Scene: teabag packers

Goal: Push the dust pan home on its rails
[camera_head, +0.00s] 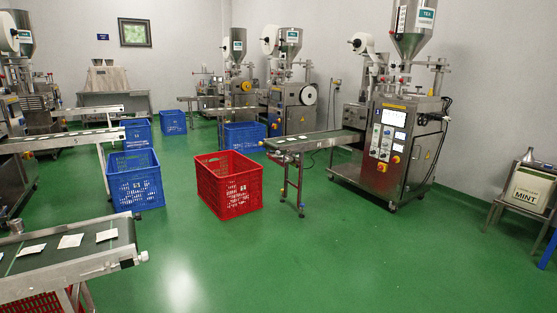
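I cannot make out the dust pan or its rails in this view. The nearest whole packing machine (394,150) stands at the right, with a steel hopper on top and a control panel on its front. Its lower front and underside are small and dark here. My gripper is not in view.
A red crate (228,190) stands on the green floor (330,260) in the middle. Blue crates (135,185) stand left and behind. Conveyors reach out at the near left (70,250) and from the right machine (310,142). The front floor is clear.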

